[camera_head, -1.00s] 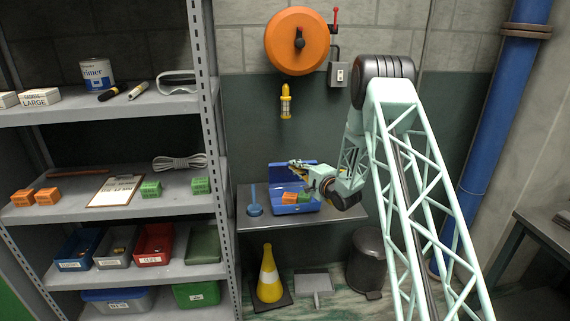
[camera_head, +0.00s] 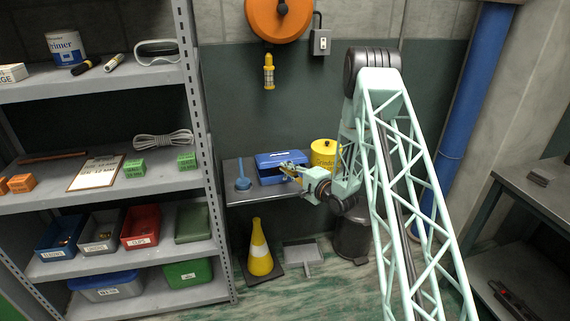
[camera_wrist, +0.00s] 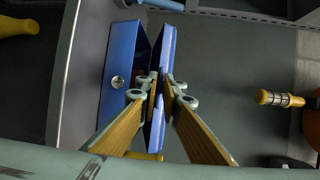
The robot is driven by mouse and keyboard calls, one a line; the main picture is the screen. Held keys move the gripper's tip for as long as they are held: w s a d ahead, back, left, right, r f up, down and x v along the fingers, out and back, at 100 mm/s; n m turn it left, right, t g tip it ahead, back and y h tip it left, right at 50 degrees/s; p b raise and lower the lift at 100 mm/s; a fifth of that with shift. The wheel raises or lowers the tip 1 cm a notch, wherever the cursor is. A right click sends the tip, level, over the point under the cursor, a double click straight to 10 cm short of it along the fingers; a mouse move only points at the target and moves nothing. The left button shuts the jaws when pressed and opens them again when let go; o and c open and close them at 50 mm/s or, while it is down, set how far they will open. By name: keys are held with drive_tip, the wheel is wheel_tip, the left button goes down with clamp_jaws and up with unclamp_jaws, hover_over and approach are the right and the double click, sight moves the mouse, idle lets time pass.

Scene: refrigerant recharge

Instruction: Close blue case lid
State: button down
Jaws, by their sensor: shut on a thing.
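The blue case (camera_head: 268,172) sits on the bench at the wall. One finger sits in the gap between lid and base. The contents of the case are hidden.
A yellow tin (camera_head: 323,154) stands right of the case, behind my arm. The metal shelf (camera_head: 201,140) is close on the left. A yellow cone (camera_head: 259,250) stands on the floor below.

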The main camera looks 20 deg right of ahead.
drive_tip(key=shift+s+f, duration=0.1)
drive_tip(key=shift+f, duration=0.3)
drive_tip(key=c, duration=2.8)
unclamp_jaws()
drive_tip(key=shift+v, duration=6.05)
drive_tip(key=shift+r, duration=0.1)
